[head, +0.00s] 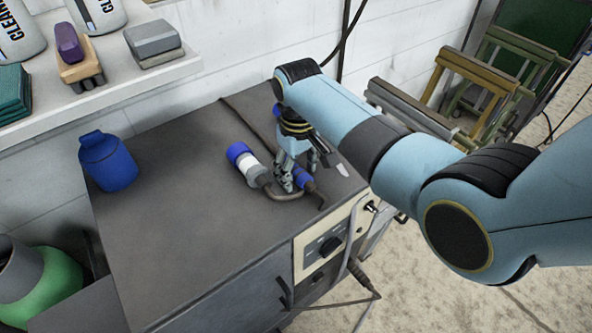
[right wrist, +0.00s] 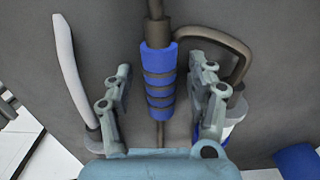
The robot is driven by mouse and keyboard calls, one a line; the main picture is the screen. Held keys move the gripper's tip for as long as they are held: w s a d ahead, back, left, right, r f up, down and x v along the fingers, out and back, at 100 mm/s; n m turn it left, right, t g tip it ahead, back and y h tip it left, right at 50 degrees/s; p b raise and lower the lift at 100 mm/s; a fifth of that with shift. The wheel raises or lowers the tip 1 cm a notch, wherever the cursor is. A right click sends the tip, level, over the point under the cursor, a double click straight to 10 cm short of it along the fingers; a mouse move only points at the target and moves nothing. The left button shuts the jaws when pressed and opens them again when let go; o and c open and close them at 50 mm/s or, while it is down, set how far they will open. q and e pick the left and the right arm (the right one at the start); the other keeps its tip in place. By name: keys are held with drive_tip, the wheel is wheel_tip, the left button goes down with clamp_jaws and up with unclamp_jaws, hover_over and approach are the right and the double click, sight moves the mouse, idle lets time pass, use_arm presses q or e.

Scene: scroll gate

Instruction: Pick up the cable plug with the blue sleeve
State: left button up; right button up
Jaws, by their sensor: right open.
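The cable plug with the blue sleeve (head: 301,177) lies on the dark top of the cabinet, partly hidden behind my right gripper (head: 293,180). In the right wrist view its blue sleeve (right wrist: 160,88) with dark bands runs upright in the picture, with a dark cable or stem at each end. My right gripper (right wrist: 160,72) is open, with one finger on each side of the sleeve and a visible gap to each. My left gripper is in no view.
A second connector with a blue collar and white body (head: 248,165) lies close to the left of my right gripper. A blue jug (head: 106,161) stands at the left of the cabinet top (head: 185,235). A pale strip (right wrist: 70,75) lies left of the sleeve in the wrist view.

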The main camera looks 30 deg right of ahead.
sight(297, 169)
clamp_jaws()
idle(0.4)
wheel_tip(297, 169, up, 4)
drive_tip(key=shift+w+r, duration=0.1)
drive_tip(key=s+d+r, duration=0.6)
drive_tip(key=s+d, duration=0.2)
drive_tip(key=shift+d+r, duration=0.35)
drive_tip(key=shift+r, duration=0.05)
